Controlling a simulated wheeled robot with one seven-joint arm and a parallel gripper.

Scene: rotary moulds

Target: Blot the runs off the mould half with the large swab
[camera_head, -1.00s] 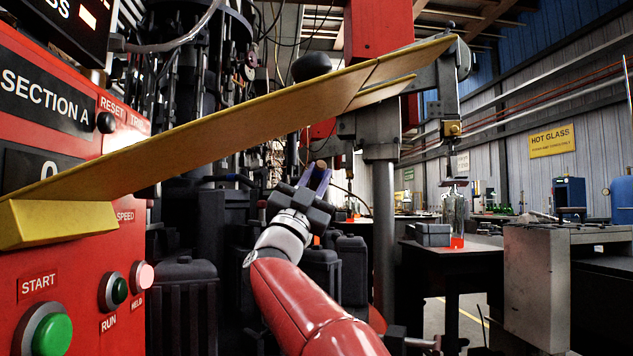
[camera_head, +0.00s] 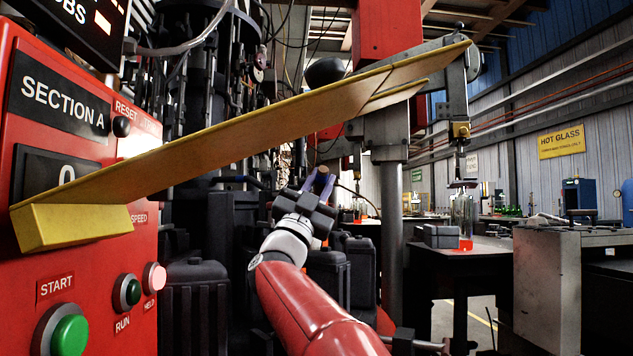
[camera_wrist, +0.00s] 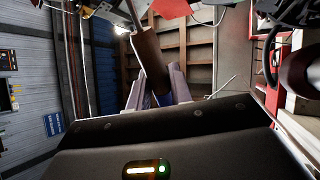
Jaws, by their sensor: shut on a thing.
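My gripper (camera_head: 319,182) is in the middle of the head view, below the yellow guard bar and in front of the dark machine. It is shut on a brown cylindrical handle, which I take to be the swab's (camera_wrist: 149,58). In the wrist view the handle rises at a tilt between the two pale purple fingers (camera_wrist: 157,95). I cannot make out the swab's head. I cannot pick out the mould half or any runs on it among the dark machine parts (camera_head: 225,215).
A long yellow bar (camera_head: 250,127) slants across the view above my gripper. The red control panel (camera_head: 85,240) stands at the left. A grey post (camera_head: 392,230) rises right of my arm. Benches, one with a glass bottle (camera_head: 463,217), stand at the right.

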